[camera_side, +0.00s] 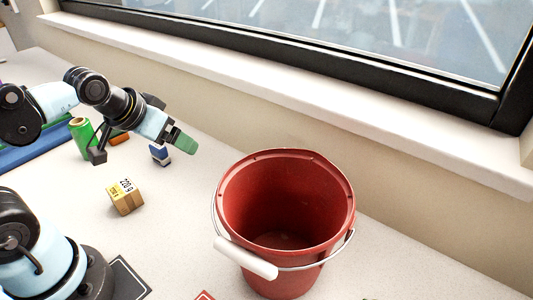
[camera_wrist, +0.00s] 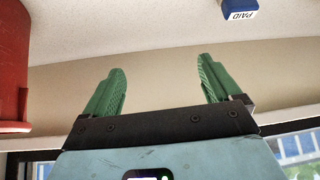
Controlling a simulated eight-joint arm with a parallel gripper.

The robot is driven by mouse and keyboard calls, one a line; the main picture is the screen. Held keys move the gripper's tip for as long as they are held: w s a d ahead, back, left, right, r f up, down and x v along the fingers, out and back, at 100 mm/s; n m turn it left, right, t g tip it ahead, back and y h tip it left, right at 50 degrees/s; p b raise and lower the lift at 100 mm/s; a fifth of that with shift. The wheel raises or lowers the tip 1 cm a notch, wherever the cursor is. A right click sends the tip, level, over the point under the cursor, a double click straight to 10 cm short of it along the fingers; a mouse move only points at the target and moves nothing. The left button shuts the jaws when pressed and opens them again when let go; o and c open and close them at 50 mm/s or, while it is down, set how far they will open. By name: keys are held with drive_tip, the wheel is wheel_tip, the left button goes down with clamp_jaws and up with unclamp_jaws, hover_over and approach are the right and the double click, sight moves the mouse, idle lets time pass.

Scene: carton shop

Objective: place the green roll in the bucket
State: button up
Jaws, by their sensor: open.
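The green roll (camera_side: 81,136) stands on the counter at the left in the side view, partly behind my arm and close to a blue object. The red bucket (camera_side: 323,230) stands on the counter right of centre, its open mouth up and its inside looking empty. Its edge also shows at the left in the wrist view (camera_wrist: 13,70). My gripper (camera_side: 186,142) is in the air between the roll and the bucket. In the wrist view its green fingers (camera_wrist: 163,88) are apart with nothing between them. The roll is not in the wrist view.
An orange item (camera_side: 119,138) and a blue tray (camera_side: 32,150) are left. The wall and window sill lie behind.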

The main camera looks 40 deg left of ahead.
drive_tip(key=d, duration=0.1)
drive_tip(key=d+m, duration=0.1)
drive_tip(key=shift+s+d+r+h, duration=0.1)
drive_tip(key=shift+s+d+h, duration=0.05)
drive_tip(key=shift+d+h, duration=0.25)
drive_tip(key=shift+a, duration=0.15)
